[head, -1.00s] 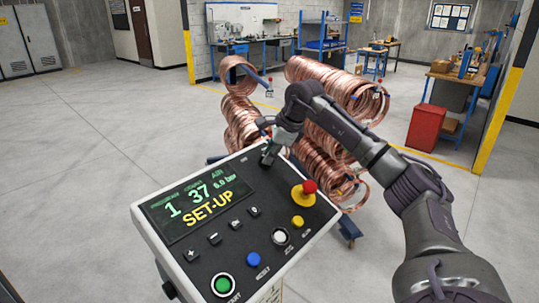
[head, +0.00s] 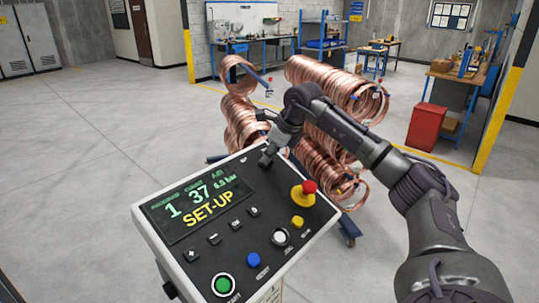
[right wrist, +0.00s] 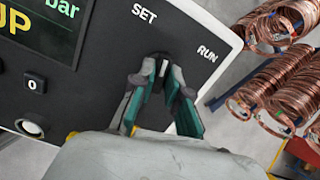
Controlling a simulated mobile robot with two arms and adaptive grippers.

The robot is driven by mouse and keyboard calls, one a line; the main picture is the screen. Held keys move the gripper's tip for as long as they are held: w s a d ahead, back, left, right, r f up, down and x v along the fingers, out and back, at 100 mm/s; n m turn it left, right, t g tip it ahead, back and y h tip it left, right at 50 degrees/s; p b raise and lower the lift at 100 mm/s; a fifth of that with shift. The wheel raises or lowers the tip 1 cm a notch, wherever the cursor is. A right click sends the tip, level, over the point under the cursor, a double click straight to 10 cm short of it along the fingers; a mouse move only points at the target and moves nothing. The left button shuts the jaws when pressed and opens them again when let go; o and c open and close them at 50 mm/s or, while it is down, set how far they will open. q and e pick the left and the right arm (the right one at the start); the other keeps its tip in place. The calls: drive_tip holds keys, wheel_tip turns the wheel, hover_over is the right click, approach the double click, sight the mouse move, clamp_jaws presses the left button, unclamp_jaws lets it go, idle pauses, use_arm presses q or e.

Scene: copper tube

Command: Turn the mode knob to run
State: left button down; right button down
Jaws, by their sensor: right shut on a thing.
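The control panel (head: 190,262) fills the lower middle of the head view. Its display (head: 197,210) reads SET-UP in yellow, with 1, 37 and 6.0 bar above. The dark mode knob (right wrist: 163,66), with a white pointer line, sits between the SET (right wrist: 145,13) and RUN (right wrist: 207,54) labels in the right wrist view. Its line points roughly up, nearer SET than RUN. My right gripper (head: 266,160) is at the panel's far corner, and its fingers (right wrist: 163,84) are shut on the knob, one on each side. The knob is mostly hidden in the head view. My left gripper is out of view.
A red emergency stop (head: 308,188) on a yellow base, a yellow button (head: 297,222), a blue button (head: 253,260) and a green start button (head: 223,285) stand out from the panel. Copper coils (head: 330,90) on a rack are just behind it. The floor at left is clear.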

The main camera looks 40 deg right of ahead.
drive_tip(key=m, duration=0.5)
drive_tip(key=shift+m+h, duration=0.3)
drive_tip(key=m, duration=0.6)
idle(0.4)
drive_tip(key=c, duration=1.2)
unclamp_jaws()
drive_tip(key=shift+o, duration=0.2)
drive_tip(key=v, duration=1.2)
drive_tip(key=shift+a, duration=0.2)
drive_tip(key=shift+w, duration=0.1)
